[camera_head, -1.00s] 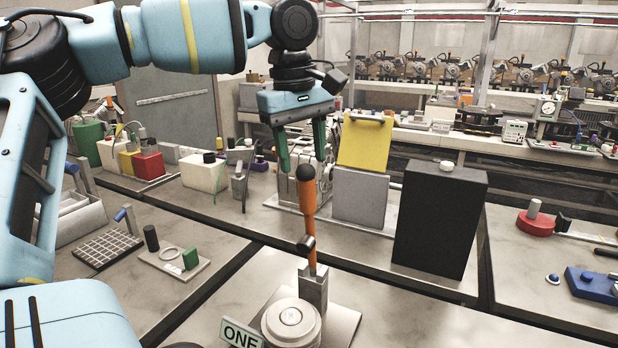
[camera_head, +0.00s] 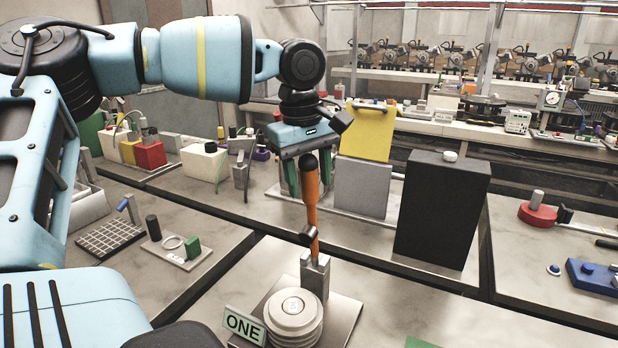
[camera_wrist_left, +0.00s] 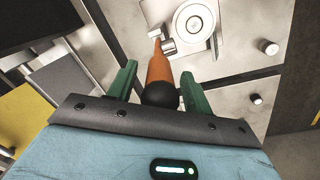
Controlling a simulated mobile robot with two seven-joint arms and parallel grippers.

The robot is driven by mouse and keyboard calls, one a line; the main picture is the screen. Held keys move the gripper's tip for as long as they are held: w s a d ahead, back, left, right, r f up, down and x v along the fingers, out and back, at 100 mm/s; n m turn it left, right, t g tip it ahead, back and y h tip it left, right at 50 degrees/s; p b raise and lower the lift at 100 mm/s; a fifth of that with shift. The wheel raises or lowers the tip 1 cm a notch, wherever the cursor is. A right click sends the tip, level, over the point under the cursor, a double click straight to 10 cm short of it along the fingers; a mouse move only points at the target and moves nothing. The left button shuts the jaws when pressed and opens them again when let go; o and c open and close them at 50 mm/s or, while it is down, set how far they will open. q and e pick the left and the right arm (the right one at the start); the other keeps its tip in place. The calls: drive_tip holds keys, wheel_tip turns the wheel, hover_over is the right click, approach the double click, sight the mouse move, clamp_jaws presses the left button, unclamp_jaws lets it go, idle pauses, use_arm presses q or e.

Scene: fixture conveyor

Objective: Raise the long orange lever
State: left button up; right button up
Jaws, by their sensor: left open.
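The long orange lever (camera_head: 312,202) has a black knob on top and stands nearly upright in a metal bracket on a fixture plate. It also shows in the left wrist view (camera_wrist_left: 158,68), its black knob close in front of the gripper's palm. My left gripper (camera_head: 308,192) is open, its green fingers pointing down behind the lever in the head view. In the left wrist view the fingers (camera_wrist_left: 160,84) lie on either side of the lever, with a gap visible on both sides. My right gripper is not in view.
A round grey pedestal (camera_head: 293,318) with a "ONE" sign (camera_head: 244,326) stands beside the lever's base. A tall black box (camera_head: 440,210) and a grey panel (camera_head: 361,188) with a yellow panel (camera_head: 367,132) stand behind to the right.

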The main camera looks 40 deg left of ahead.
use_arm(q)
drive_tip(key=shift+f, duration=0.3)
clamp_jaws()
drive_tip(key=shift+w+a+f+g+b, duration=0.1)
drive_tip(key=shift+w+a+g+b, duration=0.1)
drive_tip(key=shift+w, duration=0.2)
drive_tip(key=shift+w+a+g+b, duration=0.1)
drive_tip(key=shift+w+g, duration=0.1)
drive_tip(key=shift+w, duration=0.2)
drive_tip(key=shift+w+a+g, duration=0.15)
drive_tip(key=shift+w+g, duration=0.15)
drive_tip(key=shift+w, duration=0.3)
drive_tip(key=shift+r+b, duration=0.2)
drive_tip(key=shift+b, duration=0.1)
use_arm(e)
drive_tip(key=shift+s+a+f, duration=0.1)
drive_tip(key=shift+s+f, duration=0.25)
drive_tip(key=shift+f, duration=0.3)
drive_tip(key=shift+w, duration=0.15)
use_arm(q)
unclamp_jaws()
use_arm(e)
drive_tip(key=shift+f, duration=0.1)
